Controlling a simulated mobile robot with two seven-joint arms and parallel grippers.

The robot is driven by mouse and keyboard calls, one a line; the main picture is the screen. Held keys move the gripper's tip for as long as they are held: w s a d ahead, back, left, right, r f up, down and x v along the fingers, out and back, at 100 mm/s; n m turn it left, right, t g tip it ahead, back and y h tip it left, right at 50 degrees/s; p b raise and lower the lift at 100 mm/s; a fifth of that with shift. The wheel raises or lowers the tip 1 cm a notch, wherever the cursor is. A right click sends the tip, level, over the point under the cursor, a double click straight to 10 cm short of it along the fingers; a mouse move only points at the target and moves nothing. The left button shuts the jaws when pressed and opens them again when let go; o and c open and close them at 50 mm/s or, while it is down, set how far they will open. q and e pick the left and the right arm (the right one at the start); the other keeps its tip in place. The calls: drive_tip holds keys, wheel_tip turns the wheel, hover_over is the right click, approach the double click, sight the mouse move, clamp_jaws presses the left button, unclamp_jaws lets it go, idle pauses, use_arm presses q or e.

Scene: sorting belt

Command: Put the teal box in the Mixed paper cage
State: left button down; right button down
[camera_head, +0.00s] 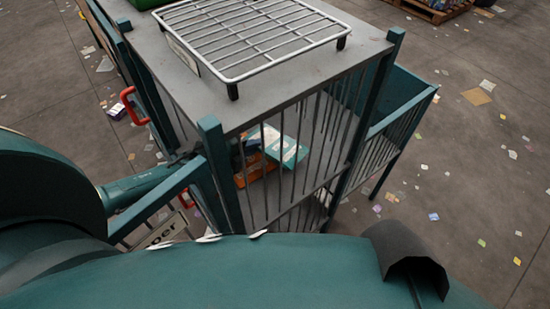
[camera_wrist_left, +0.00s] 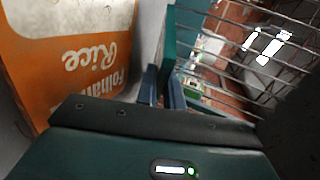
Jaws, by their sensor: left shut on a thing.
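The teal box (camera_head: 287,147), with white on its face, shows behind the bars inside the cage (camera_head: 300,105). In the left wrist view the teal box (camera_wrist_left: 169,42) is a narrow upright teal strip at the fingertips. My left gripper (camera_wrist_left: 163,86) is shut on it. In the head view my left gripper (camera_head: 248,143) is mostly hidden behind a post and bars, at the left end of the box. A sign (camera_head: 165,232) on the cage side shows only the letters "per"; the rest is covered.
An orange rice box (camera_wrist_left: 70,85) stands close left of the fingers in the wrist view; orange also shows below the teal box (camera_head: 255,168). Cage bars and posts surround the gripper. A wire rack (camera_head: 255,35) lies on the grey top. A red handle (camera_head: 130,105) is at left.

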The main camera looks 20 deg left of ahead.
use_arm(q)
drive_tip(key=c, duration=1.7)
unclamp_jaws()
drive_tip(key=shift+s, duration=0.1)
drive_tip(key=p+v, duration=0.2)
drive_tip(key=v, duration=0.6)
